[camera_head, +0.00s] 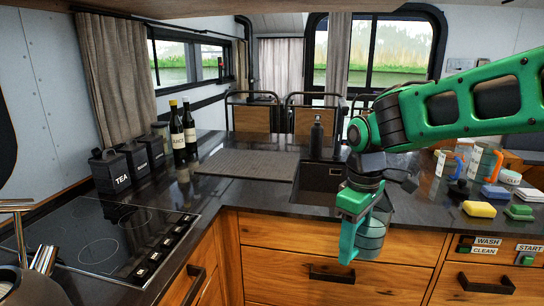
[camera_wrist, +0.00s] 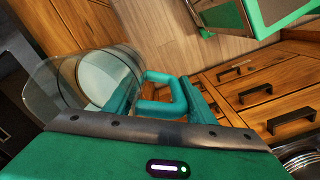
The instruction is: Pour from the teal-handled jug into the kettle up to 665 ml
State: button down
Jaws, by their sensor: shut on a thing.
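The teal-handled jug (camera_head: 374,236) is clear and holds some pale liquid. It hangs upright in the air in front of the counter edge, below the sink. My gripper (camera_head: 355,222) is shut on its teal handle. In the wrist view the jug (camera_wrist: 88,82) fills the left side, with liquid inside and its handle (camera_wrist: 172,95) between my fingers. I cannot read a level in millilitres on the jug. I cannot make out the kettle clearly; a metallic, dark-rimmed vessel (camera_head: 30,288) is cut off at the lower left of the head view.
Two bottles (camera_head: 183,130), dark tins (camera_head: 110,170) and a hob (camera_head: 110,240) are at the left. A dark mat (camera_head: 247,166) lies left of the sink (camera_head: 320,177).

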jog(key=w+d+f+m, duration=0.3)
jog(key=w+d+f, duration=0.1)
jog(key=f, duration=0.5)
jog(key=w+d+f+m, duration=0.3)
jog(key=w+f, duration=0.1)
jog(key=f, duration=0.5)
jog(key=w+d+f+m, duration=0.3)
jog(key=w+d+f, duration=0.1)
jog(key=f, duration=0.5)
jog(key=shift+w+d, duration=0.15)
jog(key=shift+d, duration=0.2)
